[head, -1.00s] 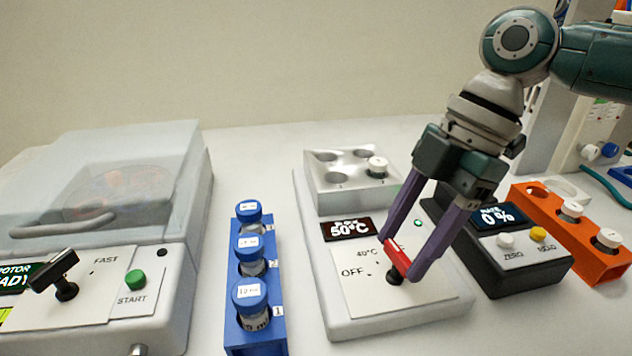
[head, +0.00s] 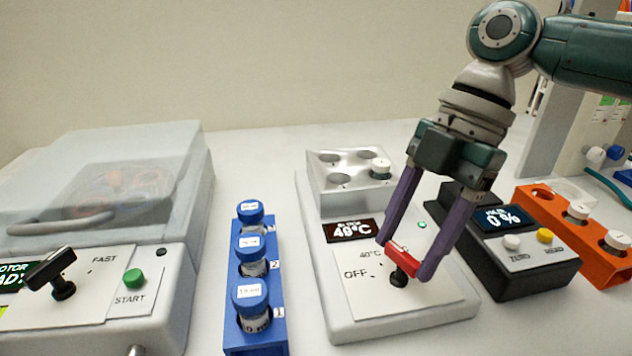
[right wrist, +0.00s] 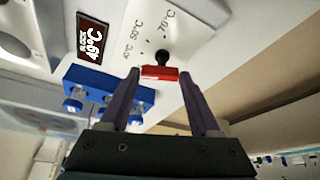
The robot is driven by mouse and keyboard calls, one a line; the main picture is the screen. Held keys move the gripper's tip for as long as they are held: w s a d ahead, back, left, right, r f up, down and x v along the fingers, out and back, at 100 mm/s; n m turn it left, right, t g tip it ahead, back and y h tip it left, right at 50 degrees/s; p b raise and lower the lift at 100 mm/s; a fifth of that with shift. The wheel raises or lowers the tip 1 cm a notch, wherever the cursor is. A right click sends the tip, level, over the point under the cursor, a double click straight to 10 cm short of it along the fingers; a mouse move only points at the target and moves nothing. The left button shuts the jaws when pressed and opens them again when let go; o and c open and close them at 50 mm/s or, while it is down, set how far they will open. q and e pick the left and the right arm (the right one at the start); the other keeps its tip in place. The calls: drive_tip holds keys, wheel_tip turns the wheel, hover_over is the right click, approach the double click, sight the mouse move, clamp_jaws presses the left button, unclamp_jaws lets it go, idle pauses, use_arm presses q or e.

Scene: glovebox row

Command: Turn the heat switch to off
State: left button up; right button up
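The heat switch is a red handle (head: 404,251) on a black stem, on the front panel of the white heat block (head: 455,298). The panel is marked OFF and 40°C, and the wrist view also shows marks up to 70°C. The block's display (head: 352,231) reads 49°C. My right gripper (head: 404,259) has its purple fingers at the two ends of the red handle, closed on it. In the right wrist view the handle (right wrist: 160,73) sits between the fingertips. Which mark the handle points at is hard to tell. My left gripper is not in view.
A blue rack (head: 277,310) with blue-capped vials stands left of the block. A machine with a clear lid (head: 130,160) and a black lever is at far left. A dark balance (head: 530,275) and an orange rack (head: 570,240) stand close on the right.

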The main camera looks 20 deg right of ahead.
drive_tip(key=o, duration=0.4)
drive_tip(key=shift+c, duration=0.2)
drive_tip(key=v, duration=1)
drive_tip(key=shift+s+a+f, duration=0.1)
